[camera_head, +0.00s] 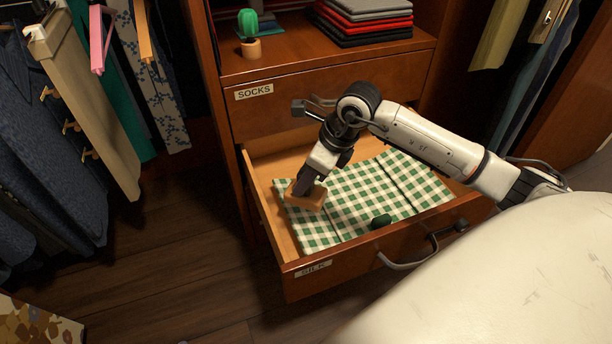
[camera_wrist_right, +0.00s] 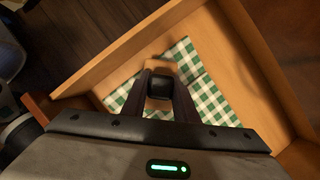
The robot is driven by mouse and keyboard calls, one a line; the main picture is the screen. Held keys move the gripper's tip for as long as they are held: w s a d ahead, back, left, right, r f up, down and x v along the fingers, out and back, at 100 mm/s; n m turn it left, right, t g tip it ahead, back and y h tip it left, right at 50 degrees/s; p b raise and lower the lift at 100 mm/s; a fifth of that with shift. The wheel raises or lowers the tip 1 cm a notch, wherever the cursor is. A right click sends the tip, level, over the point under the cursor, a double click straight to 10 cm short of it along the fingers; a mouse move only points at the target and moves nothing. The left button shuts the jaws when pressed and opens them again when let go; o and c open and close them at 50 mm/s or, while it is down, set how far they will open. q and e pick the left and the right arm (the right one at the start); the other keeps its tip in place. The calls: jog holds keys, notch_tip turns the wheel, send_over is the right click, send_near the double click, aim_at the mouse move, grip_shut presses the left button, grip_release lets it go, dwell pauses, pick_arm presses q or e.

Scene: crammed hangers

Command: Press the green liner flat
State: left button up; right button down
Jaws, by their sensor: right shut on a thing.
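The green-and-white checked liner (camera_head: 365,195) lies in the open drawer (camera_head: 262,192) labelled SILK. It shows fold lines or creases, and its right end reaches up toward the drawer's right side. My right gripper (camera_head: 310,184) points down at the liner's left part, shut on a wooden block (camera_head: 306,198). In the right wrist view the fingers (camera_wrist_right: 160,90) close on a dark grip on top of the block (camera_wrist_right: 159,68). The block seems to rest on the liner; contact is hidden. My left gripper is out of view.
A small dark green lump (camera_head: 381,221) lies on the liner near the drawer front. The closed SOCKS drawer (camera_head: 330,98) is above. A cactus (camera_head: 249,32) and folded clothes (camera_head: 365,20) stand on top. Hanging garments (camera_head: 100,110) crowd the left; more hang at right.

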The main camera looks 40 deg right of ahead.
aim_at(306, 198)
dwell(0.5)
jog(key=shift+f, duration=0.15)
jog(key=shift+f+b, duration=1.35)
jog(key=shift+f, duration=0.2)
jog(key=shift+f+b, duration=0.6)
jog(key=shift+f, duration=1.6)
jog(key=shift+r, duration=0.1)
